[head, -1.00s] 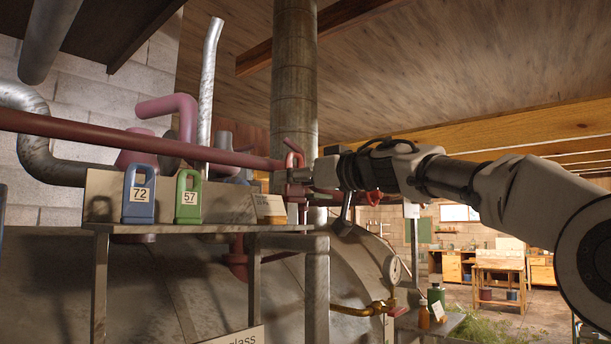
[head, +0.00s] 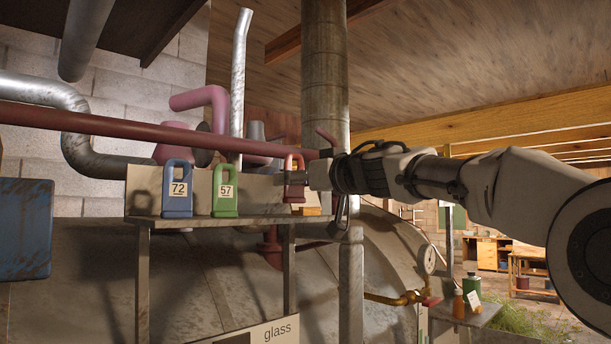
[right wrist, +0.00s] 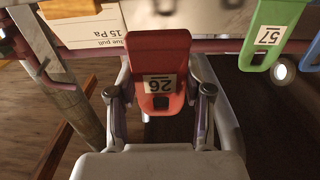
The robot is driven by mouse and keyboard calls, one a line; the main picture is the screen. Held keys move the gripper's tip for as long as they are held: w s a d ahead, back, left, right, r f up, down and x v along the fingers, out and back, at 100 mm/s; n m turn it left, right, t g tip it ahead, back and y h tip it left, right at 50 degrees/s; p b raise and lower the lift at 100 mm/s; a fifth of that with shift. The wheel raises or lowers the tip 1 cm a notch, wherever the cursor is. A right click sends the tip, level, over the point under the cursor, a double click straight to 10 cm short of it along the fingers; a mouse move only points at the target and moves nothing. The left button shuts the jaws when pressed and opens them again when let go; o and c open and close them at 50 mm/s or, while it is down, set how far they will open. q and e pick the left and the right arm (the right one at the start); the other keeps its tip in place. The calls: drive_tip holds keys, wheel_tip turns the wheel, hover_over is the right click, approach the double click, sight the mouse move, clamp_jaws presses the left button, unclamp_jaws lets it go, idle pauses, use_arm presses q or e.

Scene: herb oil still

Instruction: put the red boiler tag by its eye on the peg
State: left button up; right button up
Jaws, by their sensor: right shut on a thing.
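The red boiler tag (head: 294,190) is in my right gripper (head: 309,178), at the right end of the shelf in the head view. The gripper is shut on it, and the tag hangs upright with its loop up. In the right wrist view the red tag (right wrist: 158,60) sits between the two fingers, with a white number label and a dark opening at its near end. I cannot make out the peg for certain in either view. My left gripper is not in view.
A blue tag (head: 177,192) marked 72 and a green tag (head: 225,192) marked 57 stand on the shelf (head: 205,221), left of the red tag. A dark red pipe (head: 130,127) runs above. A yellow-based card (head: 313,203) is partly hidden behind my gripper.

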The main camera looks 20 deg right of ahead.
drive_tip(key=shift+w+a+f+p, duration=0.25)
drive_tip(key=shift+w+a, duration=0.25)
drive_tip(key=shift+a, duration=0.25)
drive_tip(key=shift+w+a+f+p, duration=0.2)
drive_tip(key=shift+w+a, duration=0.3)
drive_tip(key=shift+a, duration=0.3)
drive_tip(key=shift+w+a+f+p, duration=0.15)
drive_tip(key=shift+w+a+f, duration=0.1)
drive_tip(key=shift+w+a, duration=0.4)
drive_tip(key=shift+s+f, duration=0.1)
drive_tip(key=shift+f, duration=0.5)
drive_tip(key=o, duration=1.1)
drive_tip(key=shift+c, duration=1)
drive_tip(key=shift+v, duration=0.85)
